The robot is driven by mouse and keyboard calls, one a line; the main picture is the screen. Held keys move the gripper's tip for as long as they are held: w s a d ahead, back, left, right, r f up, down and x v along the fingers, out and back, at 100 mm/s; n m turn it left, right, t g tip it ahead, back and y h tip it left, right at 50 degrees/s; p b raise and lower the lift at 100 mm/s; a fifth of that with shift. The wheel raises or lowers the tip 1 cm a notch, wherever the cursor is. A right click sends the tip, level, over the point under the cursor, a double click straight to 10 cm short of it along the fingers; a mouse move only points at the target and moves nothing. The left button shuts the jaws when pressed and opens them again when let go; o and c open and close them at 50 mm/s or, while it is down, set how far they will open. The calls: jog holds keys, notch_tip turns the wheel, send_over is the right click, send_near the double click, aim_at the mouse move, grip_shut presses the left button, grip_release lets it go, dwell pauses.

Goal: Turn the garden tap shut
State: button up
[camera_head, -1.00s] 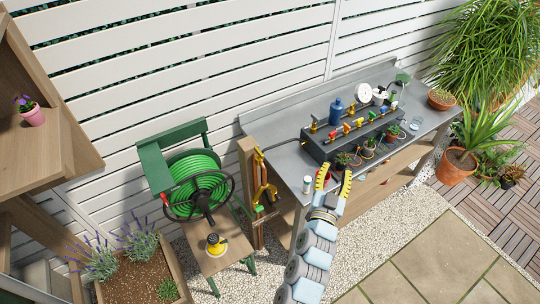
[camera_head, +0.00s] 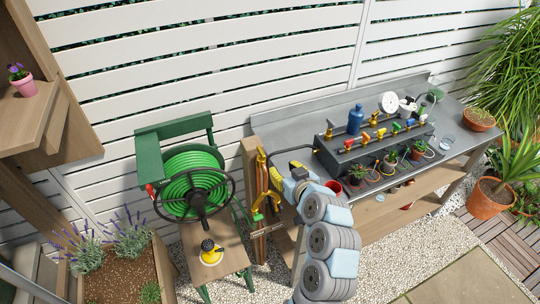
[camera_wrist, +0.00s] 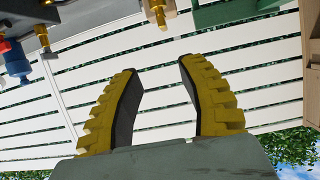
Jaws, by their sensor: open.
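A wooden post (camera_head: 248,170) stands between the hose reel and the bench. Brass-coloured tap fittings (camera_head: 261,165) run up it, and a green part (camera_head: 257,216) shows lower down. My gripper (camera_head: 283,167) is just right of the post's upper part, its yellow fingers partly overlapping the fittings in the head view. In the wrist view my gripper (camera_wrist: 156,75) is open and empty, its ridged yellow fingers well apart. A brass fitting (camera_wrist: 157,12) shows at the top edge, beyond the fingertips and apart from them. The tap's handle position cannot be told.
A green hose reel (camera_head: 193,177) stands left of the post, with a yellow-based object (camera_head: 211,252) on the bench below it.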

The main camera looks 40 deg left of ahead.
aim_at(262, 152)
jog(key=x, duration=1.7)
jog(key=shift+s+a+f, duration=0.15)
jog(key=shift+s+a, duration=0.1)
jog(key=shift+a, duration=0.1)
grip_shut()
